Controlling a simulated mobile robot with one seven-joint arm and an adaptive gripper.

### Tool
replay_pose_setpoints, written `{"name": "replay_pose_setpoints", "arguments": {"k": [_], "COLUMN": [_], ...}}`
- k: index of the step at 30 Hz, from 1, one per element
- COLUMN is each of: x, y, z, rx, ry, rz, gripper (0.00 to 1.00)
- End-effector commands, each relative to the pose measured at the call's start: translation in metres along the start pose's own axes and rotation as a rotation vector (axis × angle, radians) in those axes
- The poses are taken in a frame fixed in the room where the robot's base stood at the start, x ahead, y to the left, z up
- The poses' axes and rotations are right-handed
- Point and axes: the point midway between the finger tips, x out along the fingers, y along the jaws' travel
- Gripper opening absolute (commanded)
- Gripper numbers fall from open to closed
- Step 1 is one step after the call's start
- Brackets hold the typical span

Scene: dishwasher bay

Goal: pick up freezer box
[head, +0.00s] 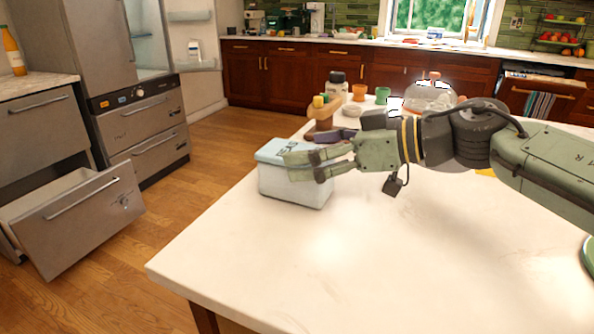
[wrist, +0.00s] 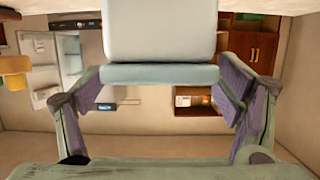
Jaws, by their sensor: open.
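The freezer box (head: 292,186) is a white, squarish box with a pale blue lid, standing upright on the white table near its left edge. My gripper (head: 306,166) reaches in from the right at the height of the lid, with its fingers in front of the box's upper right part. In the wrist view, the box (wrist: 160,30) fills the top middle, and its blue lid edge lies between the two spread fingers of my gripper (wrist: 166,100). The fingers are open, with a gap showing on each side of the box. Part of the lid is hidden behind the fingers in the head view.
The white table (head: 230,255) is clear in front of the box. Behind it stand a wooden holder (head: 322,115), a dark bottle (head: 337,84), small cups (head: 359,92) and a glass dome (head: 432,92). An open drawer (head: 80,215) juts out at left, beside an open fridge (head: 150,38).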

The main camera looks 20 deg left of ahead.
Motion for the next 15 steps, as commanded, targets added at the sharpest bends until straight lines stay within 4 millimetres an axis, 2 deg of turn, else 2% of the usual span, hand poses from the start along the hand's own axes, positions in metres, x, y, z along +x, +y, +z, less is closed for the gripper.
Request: {"name": "replay_pose_setpoints", "arguments": {"k": [3,6,14,15], "x": [0.018,0.027,0.028,0.028], "y": [0.000,0.000,0.001,0.001], "z": [0.001,0.001,0.001,0.001], "rx": [-0.001,-0.001,-0.001,-0.001], "ry": [-0.001,0.000,0.001,0.001], "rz": [-0.003,-0.001,0.001,0.001], "gripper": [0.85,0.85,0.85,0.82]}}
